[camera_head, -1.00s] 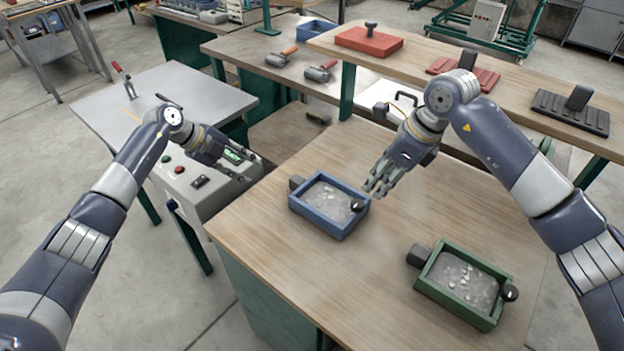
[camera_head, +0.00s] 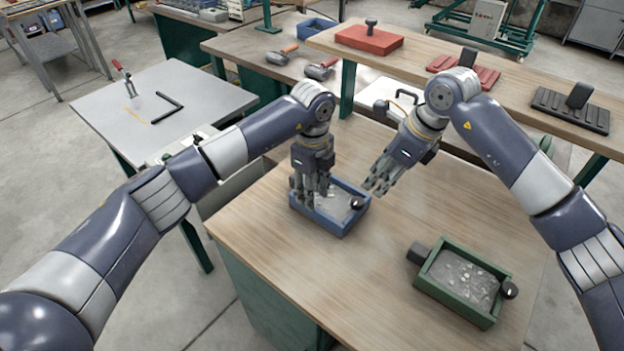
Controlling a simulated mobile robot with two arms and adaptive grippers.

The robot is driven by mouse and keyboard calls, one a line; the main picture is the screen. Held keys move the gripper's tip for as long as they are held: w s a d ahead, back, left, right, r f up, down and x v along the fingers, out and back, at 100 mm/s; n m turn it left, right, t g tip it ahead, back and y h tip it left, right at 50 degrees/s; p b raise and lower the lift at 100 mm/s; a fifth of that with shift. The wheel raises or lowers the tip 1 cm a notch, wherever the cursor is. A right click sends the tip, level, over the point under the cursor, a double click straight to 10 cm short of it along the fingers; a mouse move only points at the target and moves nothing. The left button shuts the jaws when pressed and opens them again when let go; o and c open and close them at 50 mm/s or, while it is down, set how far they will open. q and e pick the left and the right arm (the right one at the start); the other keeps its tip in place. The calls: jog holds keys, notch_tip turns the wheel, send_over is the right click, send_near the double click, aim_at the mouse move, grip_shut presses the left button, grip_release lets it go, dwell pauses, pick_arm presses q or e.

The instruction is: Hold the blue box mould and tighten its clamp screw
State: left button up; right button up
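The blue box mould (camera_head: 344,226) sits on the wooden table with grey material inside. Its dark round clamp screw knob (camera_head: 357,202) shows at the right corner. My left gripper (camera_head: 311,204) points down over the mould's left end and hides the dark block there. Its fingers seem spread, but I cannot tell whether they touch the mould. My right gripper (camera_head: 374,190) is just right of the knob, pointing down and left, with its fingers a little apart and nothing seen between them.
A green box mould (camera_head: 462,283) with a dark knob and handle sits at the table's front right. The wooden table (camera_head: 290,265) is clear between and around the moulds. A raised shelf (camera_head: 490,75) behind holds red and black tools.

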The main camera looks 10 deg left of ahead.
aim_at(358, 201)
pick_arm(q)
notch_tip(358, 201, down, 7)
jog(key=shift+r, duration=0.1)
dwell(0.3)
grip_shut()
pick_arm(e)
jog(key=o, duration=0.3)
jog(key=a+f+n+g, duration=0.1)
jog(key=f+n, duration=0.1)
jog(key=f, duration=0.1)
jog(key=w+a+f+n, duration=0.1)
jog(key=f+n, duration=0.1)
jog(key=f, duration=0.1)
jog(key=a+f+n+g, duration=0.1)
jog(key=f+n, duration=0.1)
jog(key=f, duration=0.1)
jog(key=shift+w+a+n+g+y, duration=0.15)
jog(key=shift+w+n+g+y, duration=0.15)
jog(key=shift+n, duration=0.1)
dwell(0.4)
